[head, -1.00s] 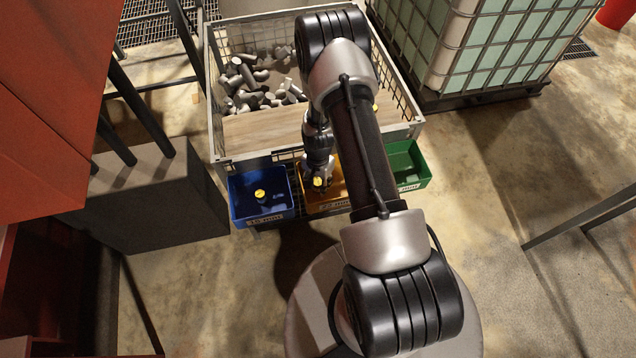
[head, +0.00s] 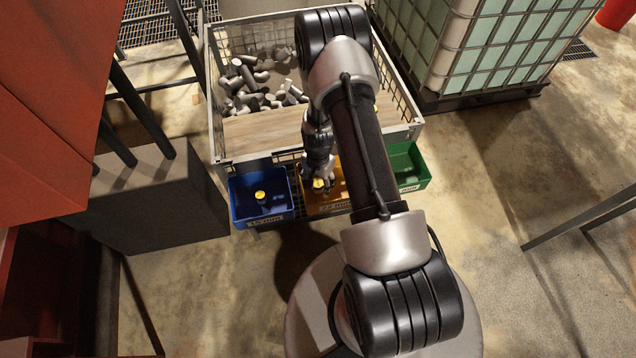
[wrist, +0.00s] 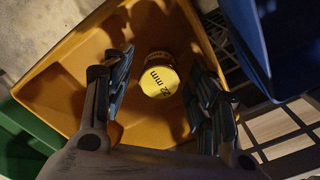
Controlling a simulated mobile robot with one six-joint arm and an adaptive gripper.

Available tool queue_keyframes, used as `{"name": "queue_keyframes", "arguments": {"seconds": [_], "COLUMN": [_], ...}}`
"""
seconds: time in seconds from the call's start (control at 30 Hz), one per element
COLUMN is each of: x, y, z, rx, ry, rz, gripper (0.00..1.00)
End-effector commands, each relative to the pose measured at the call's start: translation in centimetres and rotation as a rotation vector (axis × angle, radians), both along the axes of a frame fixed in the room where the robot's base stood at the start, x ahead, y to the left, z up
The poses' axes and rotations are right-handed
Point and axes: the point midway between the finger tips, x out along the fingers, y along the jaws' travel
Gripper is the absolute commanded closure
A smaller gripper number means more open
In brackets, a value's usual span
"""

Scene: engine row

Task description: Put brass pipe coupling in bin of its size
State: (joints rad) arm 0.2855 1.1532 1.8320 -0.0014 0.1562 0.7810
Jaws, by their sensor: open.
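The brass pipe coupling (wrist: 160,76) has a yellow end marked "22 mm". In the wrist view it stands on the floor of the orange-yellow bin (wrist: 62,88). My gripper (wrist: 157,82) is open, with one finger on each side of the coupling and visible gaps. In the head view the coupling's yellow end (head: 319,184) shows at my gripper (head: 318,187), inside the middle bin (head: 318,208), whose label reads "22 mm".
A blue bin (head: 235,208) labelled "15 mm" at left holds another yellow-topped piece (head: 260,195). A green bin (head: 416,172) is at right. Behind, a wire-sided crate (head: 214,110) holds several grey fittings and a wooden board (head: 262,130). My arm hides part of it.

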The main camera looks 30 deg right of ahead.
Motion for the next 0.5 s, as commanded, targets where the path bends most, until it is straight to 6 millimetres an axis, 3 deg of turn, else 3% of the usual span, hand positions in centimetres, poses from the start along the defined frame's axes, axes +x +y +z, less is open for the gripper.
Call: {"name": "queue_keyframes", "arguments": {"seconds": [0.2,0.5], "x": [0.1,0.0], "y": [0.0,0.0], "z": [5.4,10.1], "rx": [-0.001,0.0], "ry": [-0.003,0.0], "rz": [0.0,0.0], "gripper": [0.47,0.47]}}
